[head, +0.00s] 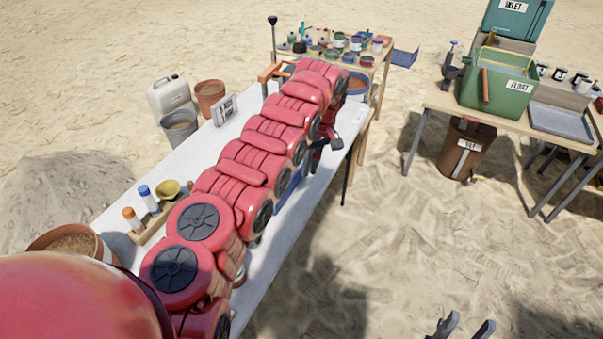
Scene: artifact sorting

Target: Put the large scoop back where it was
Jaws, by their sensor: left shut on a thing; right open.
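My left arm stretches from the lower left along the white table (118,222) and hides much of its top. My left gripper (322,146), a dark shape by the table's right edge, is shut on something. The arm mostly hides what it holds, so I cannot tell whether it is the large scoop. A yellow scoop-like bowl (168,188) is at the wooden rack (150,229), beside an orange-capped tool (132,219) and a blue-capped tool (147,197). I cannot tell its size class. My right gripper (460,326) is open and empty at the bottom edge, over sand.
A sign (223,110) stands on the table's left side. Buckets and a white jerrycan (169,96) stand left of it. A paint table is behind. A right-hand table holds a green FLOAT bin (497,84), with a SILT bucket (463,150) below. Sand between the tables is clear.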

